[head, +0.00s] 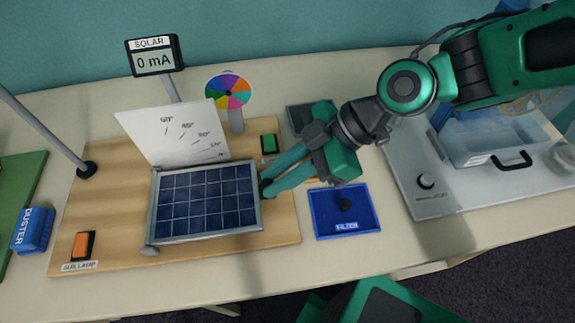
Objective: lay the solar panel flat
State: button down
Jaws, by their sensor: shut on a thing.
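The solar panel (207,202) is a dark blue gridded panel in a grey frame on the wooden board (110,225). A white angle scale plate (170,137) stands behind it. The panel looks low, but I cannot tell its exact tilt from this view. My gripper (268,188) reaches in from the right and is shut at the panel's right edge. A small dark part shows at the fingertips, and the fingers partly hide that spot. The solar meter (155,59) behind reads 0 mA.
An orange sun lamp switch (83,244) is at the board's front left, with a blue duster (33,231) beside the board. A green switch (269,144) and a colour wheel (229,92) stand behind. A blue tray (345,222) and a grey unit (408,187) lie right.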

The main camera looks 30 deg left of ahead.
jog(key=shift+w+f, duration=0.2)
jog(key=c, duration=1.6)
grip_release()
jog(key=shift+c, duration=0.2)
jog(key=shift+d+r, duration=0.1)
jog(key=shift+r, duration=0.1)
jog(key=v, duration=1)
jog(key=shift+w, duration=0.2)
jog(key=shift+d+r, duration=0.1)
jog(key=shift+d, duration=0.05)
